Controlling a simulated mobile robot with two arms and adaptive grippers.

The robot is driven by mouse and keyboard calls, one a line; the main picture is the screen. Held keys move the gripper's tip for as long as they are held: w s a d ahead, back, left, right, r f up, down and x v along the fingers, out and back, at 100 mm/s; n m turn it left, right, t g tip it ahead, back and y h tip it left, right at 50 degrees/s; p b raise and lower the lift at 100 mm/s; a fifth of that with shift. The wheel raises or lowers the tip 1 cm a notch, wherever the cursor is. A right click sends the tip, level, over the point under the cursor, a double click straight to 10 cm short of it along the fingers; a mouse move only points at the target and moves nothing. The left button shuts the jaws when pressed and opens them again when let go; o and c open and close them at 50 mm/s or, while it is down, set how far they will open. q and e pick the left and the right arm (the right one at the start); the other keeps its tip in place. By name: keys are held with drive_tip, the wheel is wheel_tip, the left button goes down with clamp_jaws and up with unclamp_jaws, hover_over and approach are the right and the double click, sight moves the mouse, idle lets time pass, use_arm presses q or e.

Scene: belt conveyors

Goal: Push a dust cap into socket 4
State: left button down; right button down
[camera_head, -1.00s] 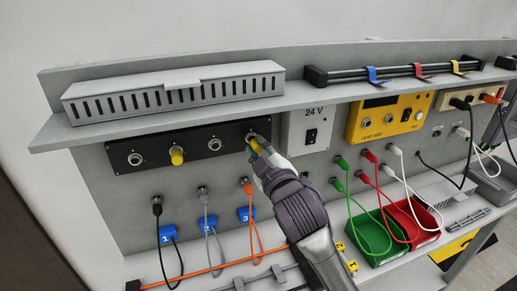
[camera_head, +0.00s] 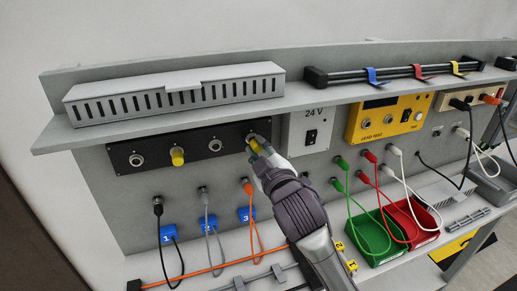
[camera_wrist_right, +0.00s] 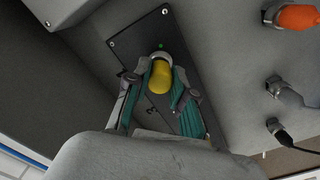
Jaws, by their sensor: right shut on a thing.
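A black panel (camera_head: 197,160) on the bench's upright back wall carries a row of round metal sockets. The leftmost socket (camera_head: 136,160) and the third socket (camera_head: 215,145) are empty. A yellow dust cap (camera_head: 177,156) sits in the second. My right gripper (camera_head: 259,152) is at the rightmost socket, shut on another yellow dust cap (camera_wrist_right: 160,77). In the right wrist view the cap lies between the green-padded fingers (camera_wrist_right: 155,95), its far end at the metal socket ring (camera_wrist_right: 160,57). How deep it sits is hidden. My left gripper is not in view.
A slotted grey cover (camera_head: 175,95) stands on the shelf above the panel. A 24 V switch box (camera_head: 308,133) is close on the right. Cables hang from plugs (camera_head: 203,190) below. Green (camera_head: 375,255) and red (camera_head: 420,235) bins stand further right.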

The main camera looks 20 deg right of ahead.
drive_tip(key=shift+w, duration=0.1)
drive_tip(key=shift+w+p, duration=0.3)
drive_tip(key=shift+w, duration=0.2)
idle(0.6)
drive_tip(key=c, duration=0.9)
unclamp_jaws()
drive_tip(key=shift+s, duration=0.15)
